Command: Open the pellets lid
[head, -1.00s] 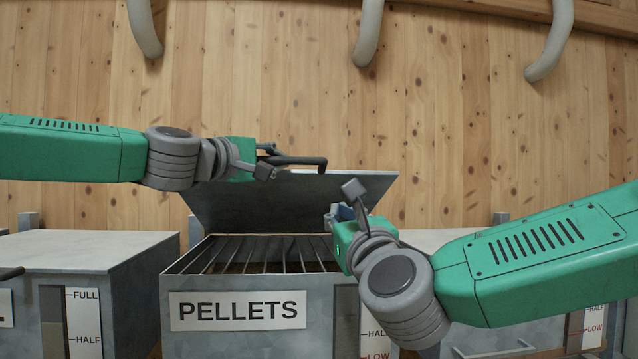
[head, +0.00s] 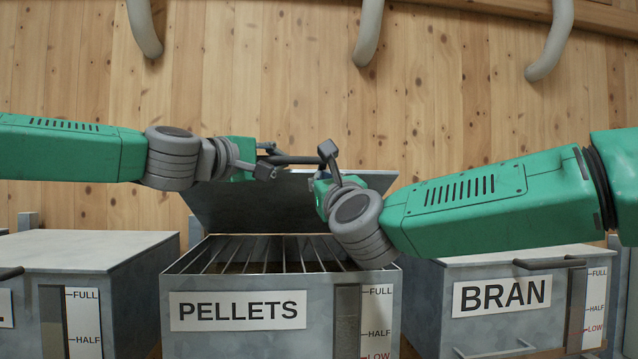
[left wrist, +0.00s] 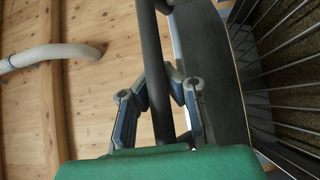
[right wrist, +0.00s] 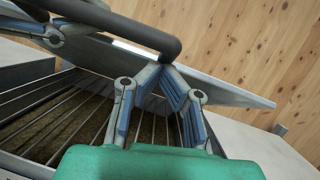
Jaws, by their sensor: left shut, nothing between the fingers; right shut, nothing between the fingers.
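The pellets bin (head: 225,345) stands in the middle with its grey lid (head: 245,210) raised and leaning back. Its open top shows a grille of bars (head: 270,252). The dark lid handle (head: 298,160) runs along the lid's upper part. My left gripper (head: 270,162) is shut at the handle's left end. In the left wrist view the handle (left wrist: 152,50) runs down past its fingers (left wrist: 165,80). My right gripper (head: 328,160) is at the handle's right end, shut and empty. In the right wrist view its fingertips (right wrist: 165,68) meet just below the handle (right wrist: 140,35).
The bran bin (head: 470,325) stands shut at the right with its own handle (head: 548,264). Another shut bin (head: 90,250) stands at the left. A wooden wall with grey curved pipes (head: 368,35) is behind. Both my arms cross above the bins.

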